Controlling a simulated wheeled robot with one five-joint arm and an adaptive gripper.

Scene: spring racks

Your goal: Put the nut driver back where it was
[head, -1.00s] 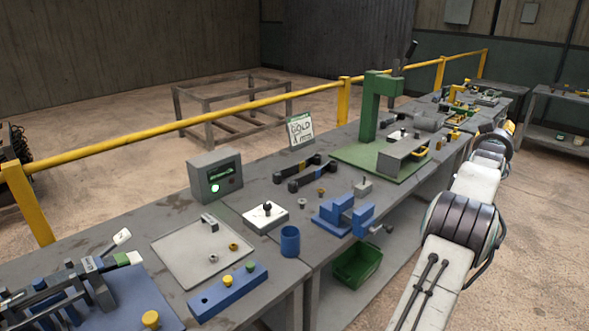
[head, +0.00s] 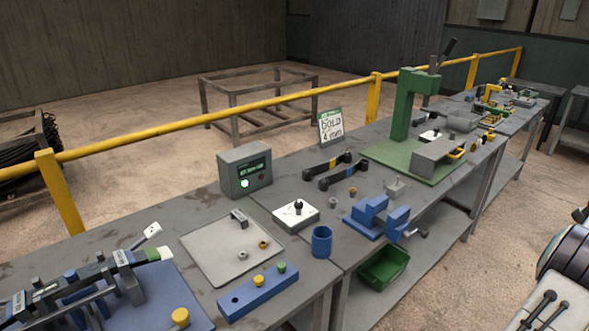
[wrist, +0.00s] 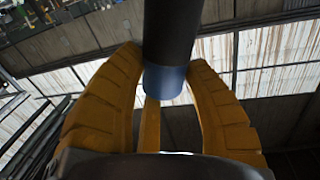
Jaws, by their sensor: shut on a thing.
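In the wrist view my gripper (wrist: 165,60) has its yellow fingers closed around a thick black rod with a blue end (wrist: 170,30), which looks like the nut driver. Its upper part runs out of the picture, so its full shape is hidden. In the head view only part of my arm shows at the lower right edge; the gripper and the held tool are out of that picture. The tool's former place cannot be told from these frames.
The long grey bench (head: 215,308) holds a blue cup (head: 321,242), a blue block with buttons (head: 256,293), a blue vise (head: 372,222), two black-handled tools (head: 335,170), a grey display box (head: 244,172) and a green press (head: 402,112). A green bin (head: 384,268) is below.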

